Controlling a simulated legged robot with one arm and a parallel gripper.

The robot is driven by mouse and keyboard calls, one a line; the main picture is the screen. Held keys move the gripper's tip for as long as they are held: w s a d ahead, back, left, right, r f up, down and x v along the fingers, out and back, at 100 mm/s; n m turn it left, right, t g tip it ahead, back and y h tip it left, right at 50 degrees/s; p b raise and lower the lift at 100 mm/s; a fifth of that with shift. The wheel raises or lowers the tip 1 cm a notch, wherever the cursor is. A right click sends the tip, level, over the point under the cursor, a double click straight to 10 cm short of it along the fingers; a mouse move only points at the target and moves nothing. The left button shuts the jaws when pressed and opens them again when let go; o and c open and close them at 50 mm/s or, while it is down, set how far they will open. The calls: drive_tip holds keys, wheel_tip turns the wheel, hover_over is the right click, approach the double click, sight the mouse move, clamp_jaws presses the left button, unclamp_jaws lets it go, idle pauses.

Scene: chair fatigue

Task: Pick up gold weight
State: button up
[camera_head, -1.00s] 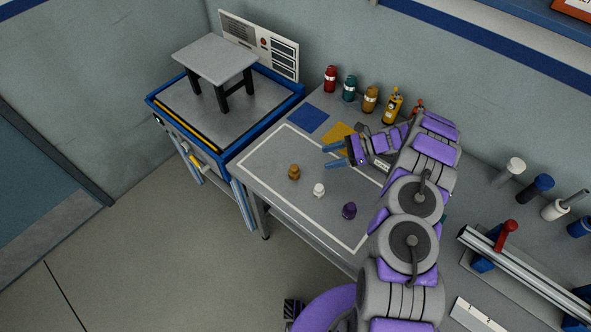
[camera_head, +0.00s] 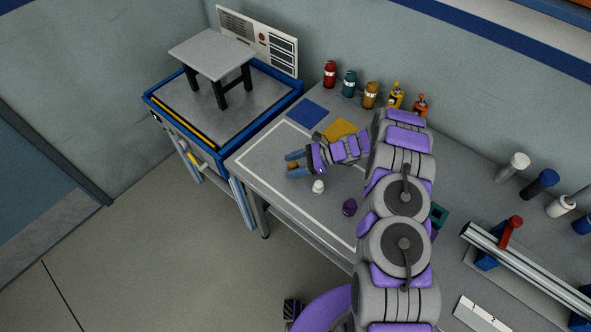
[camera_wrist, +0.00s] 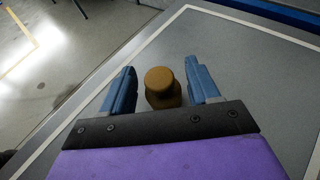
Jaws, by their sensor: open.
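The gold weight (camera_wrist: 161,86) stands upright on the grey tabletop, inside a white outlined rectangle. In the wrist view it sits between the two blue fingers of my gripper (camera_wrist: 160,88), with a gap on each side. In the head view my gripper (camera_head: 295,164) reaches in from the right, and the gold weight (camera_head: 292,165) shows only in part between its fingers. The fingers are open. I cannot tell how high they are above the table.
A white weight (camera_head: 318,187) and a purple weight (camera_head: 349,207) stand close to my gripper on the table. Blue (camera_head: 307,115) and yellow (camera_head: 341,130) squares lie behind. Several bottles line the wall. A blue-framed bench with a small stool (camera_head: 213,58) stands at the left.

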drive_tip(key=x, duration=0.2)
drive_tip(key=shift+a, duration=0.4)
drive_tip(key=shift+d+r, duration=0.1)
drive_tip(key=shift+d, duration=0.6)
drive_tip(key=c, duration=0.6)
drive_tip(key=shift+s+a, duration=0.1)
drive_tip(key=shift+a, duration=0.25)
clamp_jaws()
